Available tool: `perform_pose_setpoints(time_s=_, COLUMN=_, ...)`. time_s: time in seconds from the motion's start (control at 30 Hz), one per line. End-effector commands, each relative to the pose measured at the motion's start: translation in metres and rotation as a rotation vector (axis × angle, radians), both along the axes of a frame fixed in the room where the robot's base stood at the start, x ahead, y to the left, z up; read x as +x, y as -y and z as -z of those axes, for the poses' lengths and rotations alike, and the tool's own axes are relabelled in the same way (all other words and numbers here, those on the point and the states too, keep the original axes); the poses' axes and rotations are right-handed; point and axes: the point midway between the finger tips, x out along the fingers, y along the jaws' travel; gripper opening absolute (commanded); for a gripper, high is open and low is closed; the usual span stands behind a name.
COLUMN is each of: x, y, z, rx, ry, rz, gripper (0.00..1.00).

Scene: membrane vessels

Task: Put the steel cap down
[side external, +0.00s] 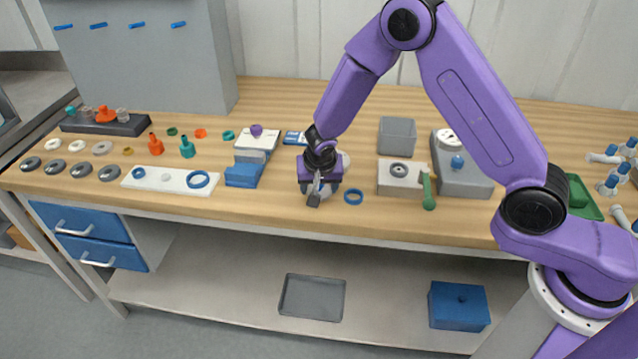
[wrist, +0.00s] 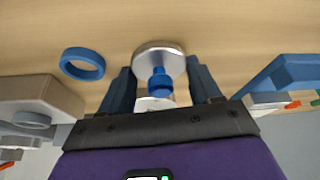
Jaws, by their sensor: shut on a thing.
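The steel cap (wrist: 160,57), a round silvery disc, sits between the fingertips of my gripper (wrist: 161,80) in the wrist view. A blue knob-like part (wrist: 160,82) shows in front of the disc, with a pale part below it. My gripper (side external: 318,188) is shut on the cap, low over the front middle of the bench in the side external view. There the cap is mostly hidden by the fingers. I cannot tell whether it touches the bench.
A blue ring (side external: 353,197) lies just right of my gripper. A blue block (side external: 243,174) stands to the left, and a white block with a green-handled tool (side external: 428,190) to the right. The bench's front edge is close. Several discs lie at the far left.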

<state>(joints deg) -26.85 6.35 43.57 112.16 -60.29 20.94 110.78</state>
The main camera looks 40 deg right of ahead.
Motion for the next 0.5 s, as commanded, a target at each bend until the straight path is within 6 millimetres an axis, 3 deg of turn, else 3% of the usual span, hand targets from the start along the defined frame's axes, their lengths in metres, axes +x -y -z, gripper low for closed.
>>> perform_pose_setpoints(time_s=0.03, x=0.0001, y=-0.0001, z=0.0006, rx=0.0, ry=0.0, rz=0.0, gripper=0.69)
perform_pose_setpoints(time_s=0.1, x=0.0002, y=-0.0001, z=0.0004, rx=0.0, ry=0.0, rz=0.0, gripper=0.88)
perform_pose_setpoints(time_s=0.5, x=0.0, y=-0.0003, z=-0.004, rx=0.0, ry=0.001, rz=0.0, gripper=0.88)
